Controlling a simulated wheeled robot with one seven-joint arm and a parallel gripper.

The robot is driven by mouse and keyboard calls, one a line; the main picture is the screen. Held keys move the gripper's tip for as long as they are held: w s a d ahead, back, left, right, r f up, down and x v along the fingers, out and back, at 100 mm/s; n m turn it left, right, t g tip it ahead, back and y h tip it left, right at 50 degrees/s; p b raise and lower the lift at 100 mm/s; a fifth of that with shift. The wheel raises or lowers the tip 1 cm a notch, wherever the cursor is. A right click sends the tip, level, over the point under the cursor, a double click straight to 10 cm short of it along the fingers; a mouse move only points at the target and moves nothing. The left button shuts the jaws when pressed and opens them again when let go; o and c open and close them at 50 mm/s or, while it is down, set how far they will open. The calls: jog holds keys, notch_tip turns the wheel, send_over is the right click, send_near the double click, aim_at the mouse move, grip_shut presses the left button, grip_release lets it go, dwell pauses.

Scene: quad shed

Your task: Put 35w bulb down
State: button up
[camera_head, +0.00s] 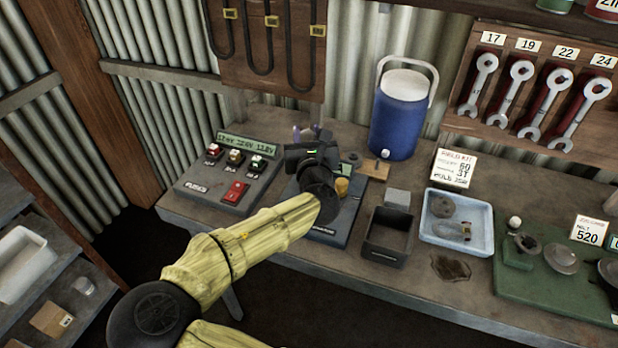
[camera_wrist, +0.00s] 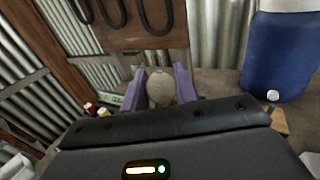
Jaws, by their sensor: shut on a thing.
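My gripper (camera_head: 311,133) is over the back part of the workbench, with its purple fingers pointing toward the wall. In the wrist view, the fingers are shut on a rounded, greyish bulb (camera_wrist: 160,88), one finger on each side. No wattage mark shows on the bulb. In the head view, my gripper body hides most of the bulb and part of the dark blue mat (camera_head: 341,222) under it. I cannot tell whether the bulb touches anything below.
A switch panel (camera_head: 222,187) lies left of my gripper. The blue cooler (camera_head: 396,125) stands behind on the right. A black bin (camera_head: 387,236), a light-blue tray (camera_head: 440,236) and a green mat (camera_head: 536,282) with metal parts lie to the right. Bare wood shows at the front.

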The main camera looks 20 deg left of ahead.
jog(key=shift+f, duration=2.35)
jog(key=shift+f, duration=2.3)
jog(key=shift+f, duration=0.2)
jog(key=o, duration=1)
